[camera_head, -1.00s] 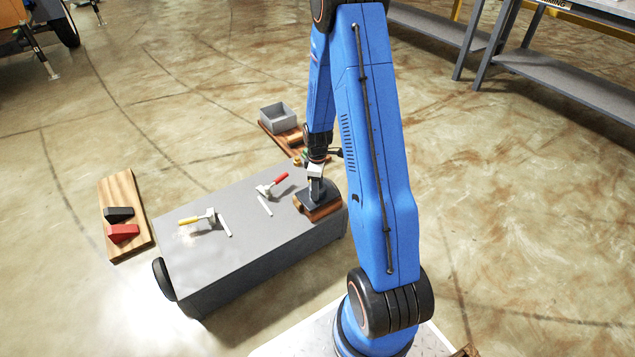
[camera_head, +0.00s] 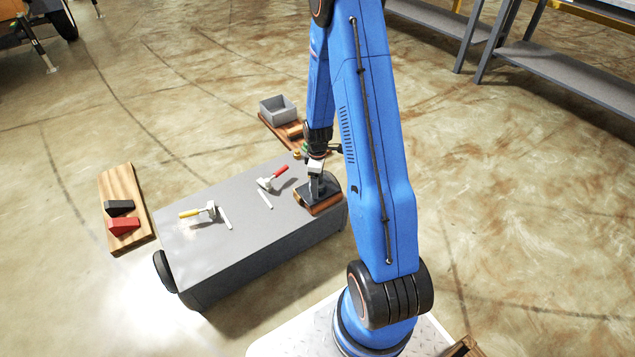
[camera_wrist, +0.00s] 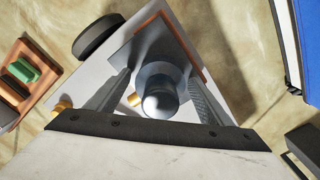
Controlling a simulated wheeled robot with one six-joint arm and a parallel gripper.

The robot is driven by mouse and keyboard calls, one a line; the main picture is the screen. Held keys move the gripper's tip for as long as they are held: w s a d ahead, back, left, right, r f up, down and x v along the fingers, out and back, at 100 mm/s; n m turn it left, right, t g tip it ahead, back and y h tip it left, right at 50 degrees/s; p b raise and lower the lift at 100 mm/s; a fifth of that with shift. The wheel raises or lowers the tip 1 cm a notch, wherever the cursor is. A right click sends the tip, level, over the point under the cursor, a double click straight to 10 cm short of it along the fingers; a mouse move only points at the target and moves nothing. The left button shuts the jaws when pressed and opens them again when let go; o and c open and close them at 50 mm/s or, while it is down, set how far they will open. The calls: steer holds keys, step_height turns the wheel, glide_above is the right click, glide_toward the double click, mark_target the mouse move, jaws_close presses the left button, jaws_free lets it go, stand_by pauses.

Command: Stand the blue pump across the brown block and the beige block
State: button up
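My gripper (camera_head: 317,192) is at the right end of the grey table, pointing down over a dark plate with a brown edge (camera_head: 327,205). In the wrist view its two fingers (camera_wrist: 160,95) stand apart on either side of a grey round part with a shiny ball-like end (camera_wrist: 160,100). Narrow gaps seem to show beside this part. I cannot tell whether it belongs to the pump; no blue pump is plain. A small light brown block (camera_head: 294,130) lies on the wooden board behind the table. I cannot tell which blocks are the brown and beige ones.
The grey table (camera_head: 235,245) also carries a yellow-handled tool (camera_head: 196,212), a red-handled tool (camera_head: 273,177) and white sticks. A grey bin (camera_head: 278,109) stands behind. A wooden board (camera_head: 120,185) with black and red blocks lies left. The table's front left is clear.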

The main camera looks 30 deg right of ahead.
steer(key=shift+r, duration=0.1)
step_height(320, 180, up, 13)
steer(key=shift+f, duration=0.15)
steer(key=s+a+r+m+t, duration=0.1)
steer(key=s+a+r+m, duration=0.2)
steer(key=r, duration=0.4)
steer(key=s+a+r+t, duration=0.1)
steer(key=s+a+r, duration=0.35)
steer(key=r, duration=0.25)
steer(key=s+a+r+m, duration=0.2)
steer(key=s+r, duration=0.2)
steer(key=r, duration=0.3)
steer(key=s+a+r+m+t, duration=0.1)
steer(key=s+a+r+m, duration=0.1)
steer(key=s, duration=0.7)
steer(key=s+a+r+m+t, duration=0.1)
steer(key=s+a+r, duration=0.3)
steer(key=s, duration=0.5)
steer(key=shift+s+a+r+m+t, duration=0.15)
steer(key=shift+s+r+m+t, duration=0.25)
steer(key=shift+r+m, duration=0.45)
steer(key=shift+r, duration=0.1)
